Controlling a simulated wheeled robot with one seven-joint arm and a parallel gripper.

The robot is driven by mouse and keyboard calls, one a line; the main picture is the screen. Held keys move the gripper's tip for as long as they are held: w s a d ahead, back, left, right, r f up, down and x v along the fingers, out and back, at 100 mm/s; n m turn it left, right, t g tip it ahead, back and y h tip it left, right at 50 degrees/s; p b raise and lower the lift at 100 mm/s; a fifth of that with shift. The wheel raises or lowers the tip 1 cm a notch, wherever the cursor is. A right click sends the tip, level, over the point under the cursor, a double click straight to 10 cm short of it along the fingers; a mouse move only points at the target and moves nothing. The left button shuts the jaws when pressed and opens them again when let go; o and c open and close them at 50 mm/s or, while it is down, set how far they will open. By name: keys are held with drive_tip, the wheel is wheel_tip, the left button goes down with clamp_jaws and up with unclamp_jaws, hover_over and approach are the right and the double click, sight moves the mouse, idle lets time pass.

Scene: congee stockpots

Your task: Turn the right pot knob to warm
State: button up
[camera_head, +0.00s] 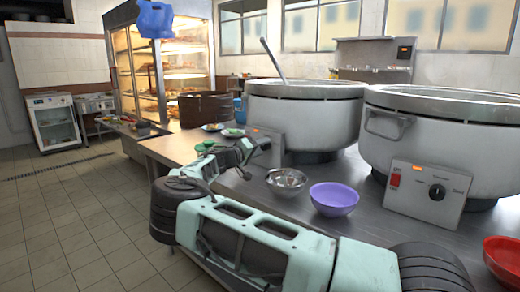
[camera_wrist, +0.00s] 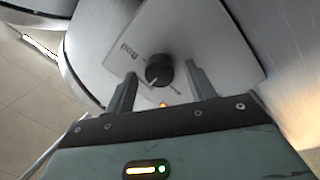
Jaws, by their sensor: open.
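The right pot (camera_head: 450,140) is a large steel stockpot. Its front panel (camera_head: 415,205) carries a red switch and a black knob (camera_head: 437,192). My gripper (camera_head: 257,146) is at the far end of my pale green arm, close to the control panel of the left pot (camera_head: 305,115), away from the right pot's panel. In the wrist view my gripper (camera_wrist: 162,76) is open, its fingers on either side of a black knob (camera_wrist: 159,69) with a white pointer mark. "Boil" lettering (camera_wrist: 130,50) appears inverted beside that knob. Whether the fingers touch the knob is unclear.
A purple bowl (camera_head: 334,198) and a metal bowl (camera_head: 287,181) stand on the steel counter (camera_head: 360,225) between arm and pots. A red bowl (camera_head: 503,260) is at the right edge. A lit display cabinet (camera_head: 165,65) stands behind. The floor at left is clear.

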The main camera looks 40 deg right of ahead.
drive_tip(key=c, duration=1)
drive_tip(key=shift+n, duration=0.3)
drive_tip(key=n+p, duration=0.2)
drive_tip(key=n, duration=0.4)
drive_tip(key=shift+s+n+h, duration=0.1)
drive_tip(key=shift+n+h, duration=0.2)
drive_tip(key=n+p, duration=0.2)
drive_tip(key=n, duration=0.2)
drive_tip(key=shift+n+t, duration=0.3)
drive_tip(key=shift+f+n+p, duration=0.1)
drive_tip(key=shift+n+p, duration=0.55)
drive_tip(key=shift+n, duration=0.65)
